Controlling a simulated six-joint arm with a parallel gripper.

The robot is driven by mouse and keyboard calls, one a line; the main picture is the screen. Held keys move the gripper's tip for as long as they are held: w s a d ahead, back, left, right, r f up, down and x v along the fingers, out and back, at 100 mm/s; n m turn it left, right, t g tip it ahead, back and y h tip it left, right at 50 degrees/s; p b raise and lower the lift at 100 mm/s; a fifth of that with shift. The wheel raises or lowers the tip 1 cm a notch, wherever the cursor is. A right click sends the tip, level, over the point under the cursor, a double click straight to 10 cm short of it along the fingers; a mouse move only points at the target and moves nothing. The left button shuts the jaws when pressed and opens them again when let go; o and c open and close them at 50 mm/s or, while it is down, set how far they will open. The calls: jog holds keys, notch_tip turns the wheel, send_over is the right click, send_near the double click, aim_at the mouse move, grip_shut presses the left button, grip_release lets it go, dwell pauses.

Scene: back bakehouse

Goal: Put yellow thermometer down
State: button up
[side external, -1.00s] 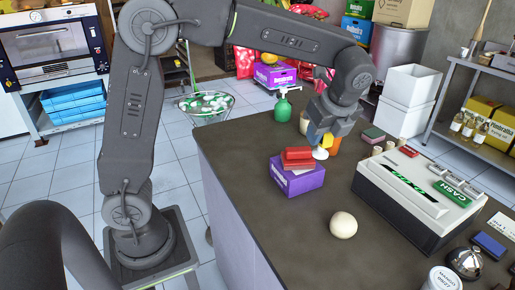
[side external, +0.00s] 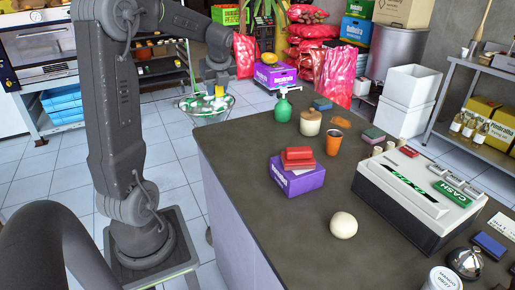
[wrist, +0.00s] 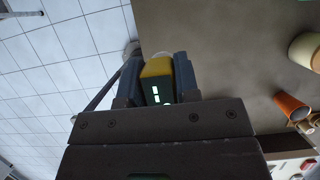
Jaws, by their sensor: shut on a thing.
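The yellow thermometer (wrist: 156,68) is between the two blue-grey fingers of my gripper (wrist: 157,78) in the wrist view, with a dark face and lit display toward the camera. A white rounded part shows at its far end. In the side view, my gripper (side external: 216,84) is shut on the thermometer (side external: 219,92), off the counter's back left corner. There it overlaps the rim of a wire bowl; I cannot tell the gap between them.
The wire bowl (side external: 188,108) with green and white contents stands on the floor side of the counter (side external: 290,225).

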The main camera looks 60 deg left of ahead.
aim_at(221, 96)
jog(key=f, duration=0.5)
jog(key=shift+w+d, duration=0.3)
jog(key=shift+w, duration=0.05)
jog(key=w+d+f, duration=0.1)
jog(key=w+f, duration=0.1)
jog(key=w, duration=0.1)
jog(key=w+d+f, duration=0.2)
jog(key=w, duration=0.1)
jog(key=w+d+f, duration=0.2)
jog(key=w, duration=0.2)
jog(key=shift+f, duration=2.4)
jog(key=shift+f, duration=0.15)
jog(key=o, duration=1)
jog(key=shift+c, duration=0.2)
